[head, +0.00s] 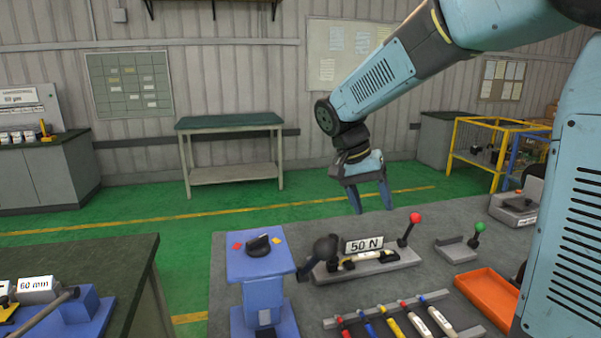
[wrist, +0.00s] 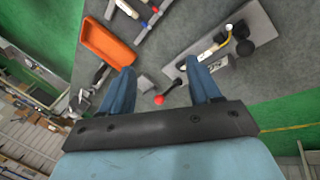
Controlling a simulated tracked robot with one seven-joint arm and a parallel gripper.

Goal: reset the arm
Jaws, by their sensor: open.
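My gripper (head: 371,197) is open and empty at the end of my blue-grey arm. In the head view it points down, above the far edge of the grey workbench (head: 235,318). In the wrist view my gripper (wrist: 163,92) shows two blue fingers spread apart, with bench surface between them. A red-knobbed lever (head: 415,218) shows to the right of the fingers in the head view. In the wrist view its red knob (wrist: 159,100) appears between the fingertips, and I cannot tell how far below them it lies.
A fixture labelled 50 N (head: 364,244), a blue stand with a black knob (head: 262,262), a green-knobbed lever (head: 479,227) and an orange tray (head: 488,291) crowd the bench. Several coloured-handled tools (head: 392,324) lie in front.

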